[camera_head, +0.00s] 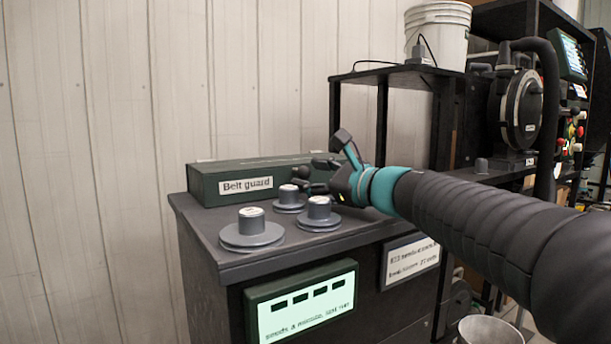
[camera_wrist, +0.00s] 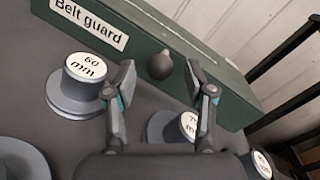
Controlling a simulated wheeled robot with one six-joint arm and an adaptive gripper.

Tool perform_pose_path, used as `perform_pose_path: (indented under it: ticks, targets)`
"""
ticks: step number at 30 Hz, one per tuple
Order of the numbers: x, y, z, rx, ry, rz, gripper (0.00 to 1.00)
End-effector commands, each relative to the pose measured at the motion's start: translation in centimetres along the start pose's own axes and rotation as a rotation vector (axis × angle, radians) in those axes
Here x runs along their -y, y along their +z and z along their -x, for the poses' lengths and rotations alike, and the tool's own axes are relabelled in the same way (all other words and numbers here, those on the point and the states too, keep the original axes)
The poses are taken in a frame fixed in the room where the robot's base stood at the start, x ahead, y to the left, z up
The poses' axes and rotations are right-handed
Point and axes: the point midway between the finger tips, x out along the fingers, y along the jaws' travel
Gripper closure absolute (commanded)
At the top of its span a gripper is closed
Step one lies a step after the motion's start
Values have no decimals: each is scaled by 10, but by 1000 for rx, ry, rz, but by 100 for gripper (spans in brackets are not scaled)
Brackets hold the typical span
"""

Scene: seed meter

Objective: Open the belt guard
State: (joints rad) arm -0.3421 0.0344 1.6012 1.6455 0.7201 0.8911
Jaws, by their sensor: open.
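The belt guard (camera_head: 225,187) is a long dark green box with a white label, lying shut along the back of the dark bench top. In the wrist view the belt guard (camera_wrist: 215,85) runs diagonally across the top. A dark round knob (camera_wrist: 160,66) sticks out from its front face; it also shows in the head view (camera_head: 303,172). My gripper (camera_head: 318,175) is in front of the guard, above the bench. In the wrist view my gripper (camera_wrist: 160,78) is open, its fingers to either side of the knob, with no contact visible.
A lit green display (camera_head: 302,305) is on the bench front. A black rack (camera_head: 440,85) stands right.

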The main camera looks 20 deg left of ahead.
Motion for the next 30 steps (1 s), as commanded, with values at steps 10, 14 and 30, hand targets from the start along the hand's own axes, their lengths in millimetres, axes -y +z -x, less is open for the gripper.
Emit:
perform_pose_path:
  ticks: [10,14,30]
  targets:
    - [0,0,-25,0,0,1,46]
    - [0,0,-25,0,0,1,46]
    - [0,0,-24,-1,1,0,100]
